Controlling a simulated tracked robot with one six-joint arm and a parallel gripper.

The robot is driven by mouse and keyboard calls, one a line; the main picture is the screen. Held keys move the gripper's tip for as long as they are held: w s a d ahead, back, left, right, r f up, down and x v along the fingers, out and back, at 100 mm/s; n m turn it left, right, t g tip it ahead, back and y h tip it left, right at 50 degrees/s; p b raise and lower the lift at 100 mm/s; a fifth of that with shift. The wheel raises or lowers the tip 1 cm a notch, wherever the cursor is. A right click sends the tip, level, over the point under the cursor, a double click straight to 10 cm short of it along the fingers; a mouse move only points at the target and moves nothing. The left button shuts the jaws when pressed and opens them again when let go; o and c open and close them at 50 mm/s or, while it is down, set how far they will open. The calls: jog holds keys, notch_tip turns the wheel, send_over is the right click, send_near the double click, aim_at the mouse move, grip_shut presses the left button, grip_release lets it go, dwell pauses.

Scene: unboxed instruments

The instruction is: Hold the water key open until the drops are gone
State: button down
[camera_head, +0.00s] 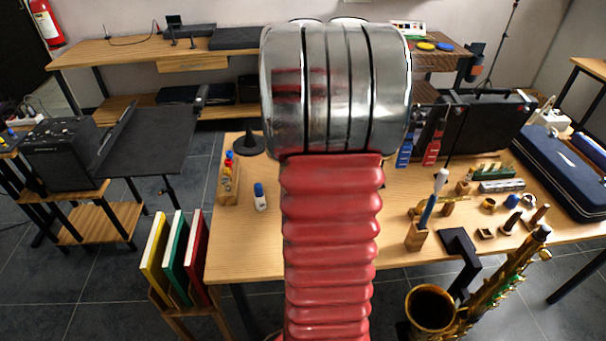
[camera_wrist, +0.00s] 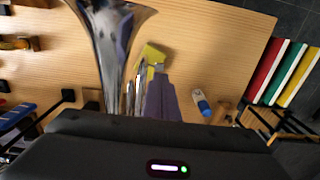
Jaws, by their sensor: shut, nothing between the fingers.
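A silvery brass instrument (camera_wrist: 110,40) shows in the wrist view, with its wide bell at the top and bright tubes (camera_wrist: 133,97) lower down. My gripper (camera_wrist: 158,70) is a purple-grey tapering shape in the middle of the wrist view, shut and empty, just right of the tubes. Its tip overlaps a yellow piece (camera_wrist: 153,52); I cannot tell whether they touch. I cannot make out the water key or any drops. My dark wrist housing hides the lower part. In the head view my red and metal arm hides the instrument and gripper.
The wooden table (camera_head: 250,255) carries a white bottle with a blue cap (camera_head: 260,196), which also shows in the wrist view (camera_wrist: 201,103). Small parts and a dark case (camera_head: 482,130) are at the right. A saxophone (camera_head: 480,305) stands in front; coloured books (camera_head: 175,255) stand at left.

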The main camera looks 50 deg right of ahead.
notch_tip(320, 180, down, 6)
jog(key=shift+r, duration=0.1)
jog(key=shift+a, duration=0.1)
dwell(0.4)
